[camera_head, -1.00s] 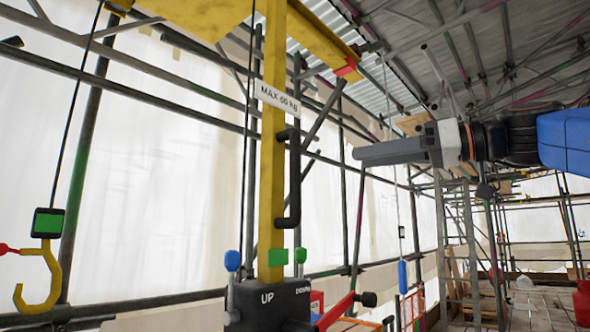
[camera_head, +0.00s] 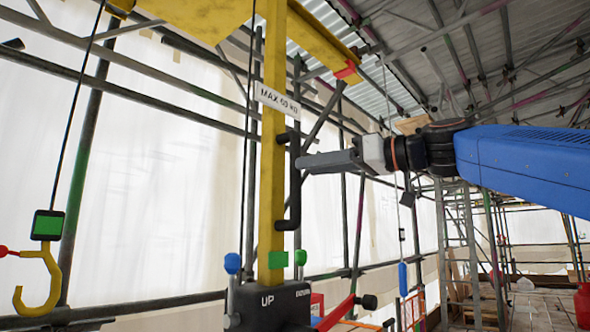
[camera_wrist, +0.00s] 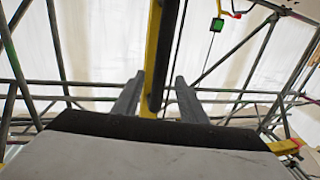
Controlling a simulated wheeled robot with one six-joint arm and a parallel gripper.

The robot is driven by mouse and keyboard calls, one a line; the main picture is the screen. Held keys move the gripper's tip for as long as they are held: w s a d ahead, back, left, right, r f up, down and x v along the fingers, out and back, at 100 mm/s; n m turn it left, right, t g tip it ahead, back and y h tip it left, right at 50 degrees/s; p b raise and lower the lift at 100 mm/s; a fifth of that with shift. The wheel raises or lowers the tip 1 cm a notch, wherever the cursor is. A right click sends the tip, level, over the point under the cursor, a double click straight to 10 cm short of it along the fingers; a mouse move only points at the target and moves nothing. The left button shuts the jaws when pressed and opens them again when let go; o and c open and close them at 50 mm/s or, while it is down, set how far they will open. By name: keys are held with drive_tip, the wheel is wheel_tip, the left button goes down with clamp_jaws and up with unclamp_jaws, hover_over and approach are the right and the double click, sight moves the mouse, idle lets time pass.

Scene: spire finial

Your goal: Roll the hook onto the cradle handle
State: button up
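The yellow hook (camera_head: 42,285) hangs at the far left under a black block with a green face (camera_head: 48,225), on a dark cable. The block also shows at the top right in the wrist view (camera_wrist: 216,25). A black bar handle (camera_head: 295,185) is fixed upright on the yellow post (camera_head: 272,150). My gripper (camera_head: 300,165) points left with its tips at the handle. In the wrist view, the fingers are apart, one on each side of the black handle (camera_wrist: 168,40), with visible gaps. I cannot tell which part is the cradle handle.
A black control box (camera_head: 270,305) marked UP stands at the post's foot, with blue and green knobs and a red lever (camera_head: 335,312). A yellow beam (camera_head: 200,15) crosses overhead. Scaffold poles and white sheeting stand behind.

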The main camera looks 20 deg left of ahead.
drive_tip(key=shift+w+a, duration=0.15)
drive_tip(key=shift+a, duration=0.75)
drive_tip(key=shift+w+a, duration=0.2)
drive_tip(key=shift+a, duration=0.7)
drive_tip(key=shift+w+a, duration=0.15)
drive_tip(key=shift+a, duration=0.75)
clamp_jaws()
